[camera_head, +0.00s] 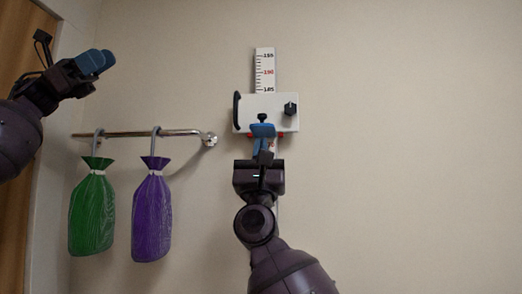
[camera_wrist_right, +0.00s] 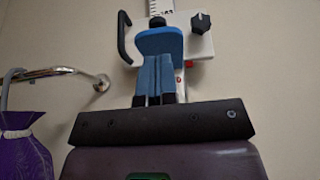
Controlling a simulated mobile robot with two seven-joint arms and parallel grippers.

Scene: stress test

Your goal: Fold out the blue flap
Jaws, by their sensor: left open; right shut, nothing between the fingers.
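The blue flap (camera_head: 263,130) is on the lower front of a white wall-mounted box (camera_head: 262,100). In the right wrist view the flap (camera_wrist_right: 160,42) is a broad blue plate below a black knob. My right gripper (camera_head: 264,146) is shut and empty, its fingers pointing up just below the flap. In the right wrist view its blue fingers (camera_wrist_right: 157,72) lie side by side and overlap the flap's lower edge; I cannot tell whether they touch it. My left gripper (camera_head: 96,62) is open and empty at the upper left, far from the box.
The box has a black handle (camera_head: 237,111), a black knob (camera_head: 290,109) and red parts low down. A ruler strip (camera_head: 264,68) rises above it. A metal rail (camera_head: 180,132) at the left holds a green bag (camera_head: 92,212) and a purple bag (camera_head: 152,214). The right wall is bare.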

